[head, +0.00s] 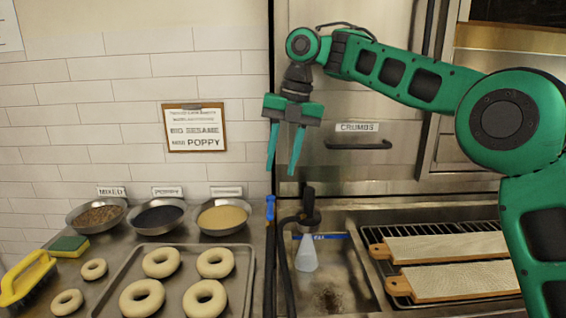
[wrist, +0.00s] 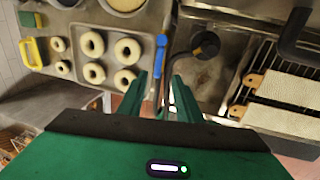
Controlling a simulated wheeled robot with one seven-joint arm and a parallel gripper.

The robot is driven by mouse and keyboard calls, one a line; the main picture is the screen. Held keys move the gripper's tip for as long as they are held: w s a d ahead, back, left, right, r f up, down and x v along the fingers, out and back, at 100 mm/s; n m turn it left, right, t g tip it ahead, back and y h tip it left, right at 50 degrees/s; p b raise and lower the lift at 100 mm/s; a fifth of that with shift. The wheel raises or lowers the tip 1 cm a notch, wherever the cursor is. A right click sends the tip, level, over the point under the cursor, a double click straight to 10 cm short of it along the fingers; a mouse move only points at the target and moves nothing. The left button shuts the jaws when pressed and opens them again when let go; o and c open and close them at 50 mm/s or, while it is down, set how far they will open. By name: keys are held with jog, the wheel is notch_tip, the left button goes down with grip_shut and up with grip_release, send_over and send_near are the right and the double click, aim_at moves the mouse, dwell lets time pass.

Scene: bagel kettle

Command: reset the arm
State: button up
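My gripper (head: 285,150) hangs from my green arm in the upper middle of the head view, pointing down. Its two green fingers are spread apart with nothing between them. It is well above the counter, in front of the steel panel, over the edge between the tray area and the sink. In the wrist view my gripper (wrist: 163,100) also shows its fingers apart and empty, with the blue-handled tool (wrist: 160,55) seen between and beyond them.
A tray (head: 240,262) of several bagels stands left, with bowls of mixed seeds (head: 97,215), poppy (head: 158,217) and sesame (head: 222,217) behind. A yellow brush (head: 28,278) and sponge (head: 68,246) lie far left.

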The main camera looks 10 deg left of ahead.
jog(key=shift+d, duration=0.1)
jog(key=s+d+f+m, duration=0.2)
jog(key=d+m, duration=0.6)
jog(key=d, duration=0.4)
jog(key=s+d+f+m+h, duration=0.1)
jog(key=s+d+f+m, duration=0.1)
jog(key=d+m, duration=0.75)
jog(key=s+d+f+m, duration=0.1)
jog(key=s+d+m, duration=0.1)
jog(key=d+m, duration=0.8)
jog(key=s+d+f+m, duration=0.4)
jog(key=s+d, duration=0.3)
jog(key=d, duration=0.2)
jog(key=s+d+f+m, duration=0.3)
jog(key=s+d+m, duration=0.25)
jog(key=d, duration=0.45)
jog(key=s+d+f+m, duration=0.2)
jog(key=s+f+m, duration=0.1)
jog(key=s, duration=0.4)
jog(key=s+d+f+m+h, duration=0.1)
jog(key=s+d+f+m, duration=0.2)
jog(key=s, duration=0.5)
jog(key=shift+f+m+t, duration=0.3)
jog(key=shift+f+m, duration=0.5)
jog(key=shift+m, duration=0.4)
jog(key=shift+w+d, duration=0.1)
